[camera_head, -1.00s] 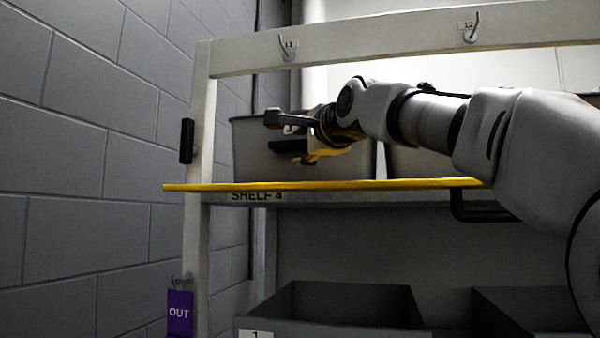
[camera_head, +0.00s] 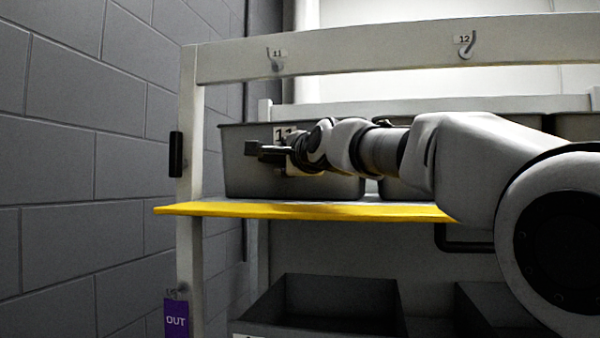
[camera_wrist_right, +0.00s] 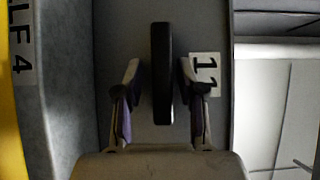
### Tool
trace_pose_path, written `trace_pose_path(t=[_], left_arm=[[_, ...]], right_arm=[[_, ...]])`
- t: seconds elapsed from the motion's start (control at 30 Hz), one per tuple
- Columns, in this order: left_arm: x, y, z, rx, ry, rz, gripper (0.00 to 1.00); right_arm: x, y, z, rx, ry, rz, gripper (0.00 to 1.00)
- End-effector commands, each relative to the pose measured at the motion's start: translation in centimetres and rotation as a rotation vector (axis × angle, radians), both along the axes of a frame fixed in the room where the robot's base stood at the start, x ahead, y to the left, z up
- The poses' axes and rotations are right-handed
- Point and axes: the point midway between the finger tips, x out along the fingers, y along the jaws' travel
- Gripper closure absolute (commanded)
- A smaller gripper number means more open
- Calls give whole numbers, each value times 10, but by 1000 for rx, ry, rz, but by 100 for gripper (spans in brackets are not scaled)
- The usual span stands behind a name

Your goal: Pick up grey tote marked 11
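The grey tote marked 11 (camera_head: 238,178) stands at the left end of the yellow-edged upper shelf, its label partly hidden behind my right gripper (camera_head: 268,153). In the right wrist view the tote's front (camera_wrist_right: 120,35) fills the middle, with its 11 label (camera_wrist_right: 205,74) beside a dark bar handle (camera_wrist_right: 161,45). My right gripper (camera_wrist_right: 160,78) is open there, with one finger on each side of the handle. Gaps show between fingers and handle; I cannot tell how deep the fingers reach. My left gripper is in neither view.
A second grey tote (camera_head: 395,190) stands to the right, partly behind my right arm. The yellow shelf edge (camera_head: 300,210) runs just below the gripper. Dark open bins (camera_head: 330,300) sit lower. A white post (camera_head: 190,130) and block wall (camera_head: 60,150) bound the left.

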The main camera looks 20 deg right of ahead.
Motion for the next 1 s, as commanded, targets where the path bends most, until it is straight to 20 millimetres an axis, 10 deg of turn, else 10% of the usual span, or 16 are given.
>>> trace_pose_path(t=[0.1, 1.0], left_arm=[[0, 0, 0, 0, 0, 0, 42], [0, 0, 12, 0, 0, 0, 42]], right_arm=[[0, 0, 0, 0, 0, 0, 100], [-3, 2, 39, -3, -7, 0, 100]])
